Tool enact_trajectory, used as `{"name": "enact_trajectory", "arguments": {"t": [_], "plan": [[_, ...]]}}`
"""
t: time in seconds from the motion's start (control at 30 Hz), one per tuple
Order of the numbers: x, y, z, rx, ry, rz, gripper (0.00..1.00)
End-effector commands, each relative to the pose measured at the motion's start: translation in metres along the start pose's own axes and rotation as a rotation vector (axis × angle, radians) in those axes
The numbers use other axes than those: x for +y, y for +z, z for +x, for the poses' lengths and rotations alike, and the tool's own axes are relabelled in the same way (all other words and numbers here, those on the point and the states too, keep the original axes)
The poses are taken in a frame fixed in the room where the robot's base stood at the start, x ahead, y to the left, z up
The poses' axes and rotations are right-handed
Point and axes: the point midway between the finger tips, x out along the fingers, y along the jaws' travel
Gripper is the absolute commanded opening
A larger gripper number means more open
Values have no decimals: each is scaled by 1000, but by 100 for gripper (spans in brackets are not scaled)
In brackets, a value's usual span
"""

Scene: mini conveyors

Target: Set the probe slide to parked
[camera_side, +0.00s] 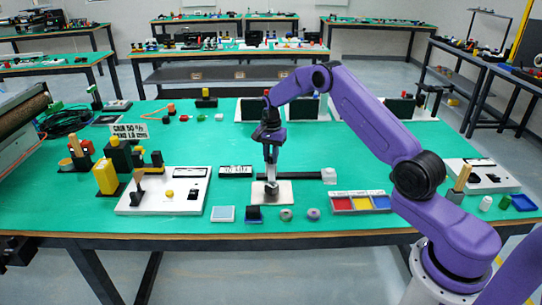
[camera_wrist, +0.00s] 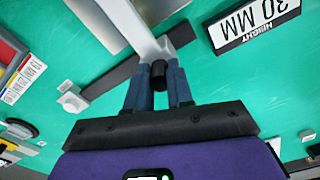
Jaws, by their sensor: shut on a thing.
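The probe slide appears to belong to a small stand with a grey upright (camera_side: 271,172) on a pale base plate (camera_side: 286,192), at the front middle of the green table. My gripper (camera_side: 270,152) points down over this upright and hides its top in the side view. In the wrist view, the two blue fingers of my gripper (camera_wrist: 159,78) are closed around a small black knob (camera_wrist: 158,72) at the near end of the grey upright (camera_wrist: 143,35). No readable parked mark shows in either view.
A dark bar (camera_side: 305,175) lies behind the stand, with a white block (camera_side: 329,176) at its right end. A "30 MM HEIGHT" sign (camera_wrist: 255,22) stands close by. A sorting tray (camera_side: 360,203) is to the right, and a white panel (camera_side: 163,190) to the left.

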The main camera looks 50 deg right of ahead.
Motion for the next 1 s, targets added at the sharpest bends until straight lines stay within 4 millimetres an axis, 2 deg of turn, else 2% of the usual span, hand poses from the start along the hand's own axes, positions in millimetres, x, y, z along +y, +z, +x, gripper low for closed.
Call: {"name": "enact_trajectory", "arguments": {"t": [0.17, 0.6, 0.7, 1.0], "plan": [[15, -8, -1, 0, 0, 3, 0], [103, -45, -1, 1, 0, 6, 0], [118, -51, -1, 2, -1, 5, 0], [127, -54, -1, 2, 1, 3, 0]]}}
